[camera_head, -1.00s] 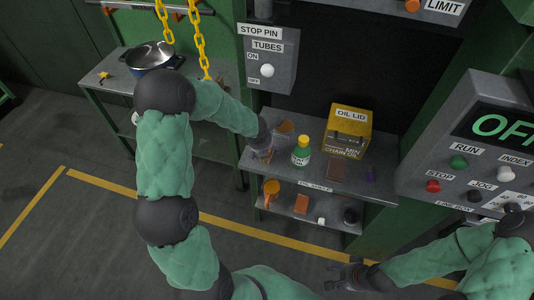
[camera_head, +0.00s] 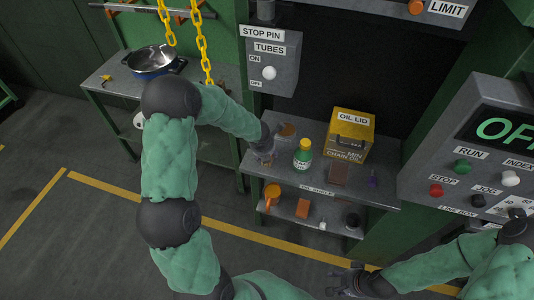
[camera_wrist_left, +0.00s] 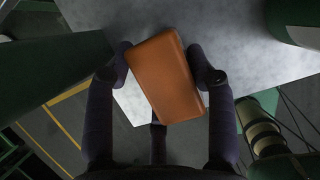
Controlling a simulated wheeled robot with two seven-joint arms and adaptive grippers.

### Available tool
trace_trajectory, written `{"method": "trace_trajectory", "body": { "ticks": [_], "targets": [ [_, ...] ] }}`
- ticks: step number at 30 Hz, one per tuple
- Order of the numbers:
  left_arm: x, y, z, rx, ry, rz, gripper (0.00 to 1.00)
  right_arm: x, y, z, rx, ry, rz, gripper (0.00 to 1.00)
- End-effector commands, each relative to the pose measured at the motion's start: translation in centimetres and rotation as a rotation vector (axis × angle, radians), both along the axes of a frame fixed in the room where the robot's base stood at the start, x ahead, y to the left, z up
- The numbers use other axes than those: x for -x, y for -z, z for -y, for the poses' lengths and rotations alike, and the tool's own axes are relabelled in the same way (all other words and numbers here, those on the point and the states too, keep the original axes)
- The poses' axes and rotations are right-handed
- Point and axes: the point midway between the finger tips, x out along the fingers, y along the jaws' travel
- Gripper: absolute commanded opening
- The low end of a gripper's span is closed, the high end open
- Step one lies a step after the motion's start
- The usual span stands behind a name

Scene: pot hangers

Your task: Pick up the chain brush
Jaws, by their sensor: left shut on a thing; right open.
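In the left wrist view, a brown block-shaped thing (camera_wrist_left: 165,75) sits between the two fingers of my left gripper (camera_wrist_left: 164,66), which is shut on it. It may be the chain brush; no bristles show from this side. In the head view my left gripper (camera_head: 264,153) is at the left end of the oil shelf (camera_head: 318,186), where a brown thing (camera_head: 286,131) shows beside it, partly hidden. My right gripper (camera_head: 347,283) is open and empty, low at the front, away from the shelf.
On the shelf stand a green bottle with a yellow cap (camera_head: 303,155), a yellow oil box (camera_head: 351,133), a brown block (camera_head: 338,173) and a small purple thing (camera_head: 373,180). A control panel (camera_head: 470,150) stands right. Yellow chains (camera_head: 204,55) hang left.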

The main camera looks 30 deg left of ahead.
Motion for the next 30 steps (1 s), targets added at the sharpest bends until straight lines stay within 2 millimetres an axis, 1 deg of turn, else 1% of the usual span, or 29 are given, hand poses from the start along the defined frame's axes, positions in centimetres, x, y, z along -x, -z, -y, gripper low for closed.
{"method": "trace_trajectory", "body": {
  "ticks": [5,11,14,20,21,24,27,30],
  "targets": [
    [0.0,-1.0,0.0,0.0,-0.001,0.001,0.2,0.0,-0.8,0.0,0.0,0.0,0.0,0.49],
    [-0.1,-3.4,0.0,-0.001,-0.001,0.002,0.2,0.0,-2.5,0.0,0.0,0.0,0.0,0.49],
    [0.4,-5.2,1.5,-0.001,0.004,0.005,0.2,0.0,-2.9,0.0,0.0,0.0,0.0,0.49],
    [1.7,-9.7,4.9,-0.001,0.005,0.005,0.2,0.0,-4.5,0.0,0.0,0.0,0.0,0.49],
    [2.2,-9.9,5.9,0.001,0.007,0.003,0.2,0.0,-4.3,0.0,0.0,0.0,0.0,0.49],
    [3.0,-10.7,8.1,0.0,0.007,0.003,0.2,0.0,-4.3,0.0,0.0,0.0,0.0,0.49],
    [3.8,-11.5,9.9,-0.001,0.005,0.002,0.2,0.0,-4.4,0.0,0.0,0.0,0.0,0.49],
    [4.3,-12.2,11.2,-0.001,0.004,0.002,0.2,0.0,-4.5,0.0,0.0,0.0,0.0,0.49]
  ]
}}
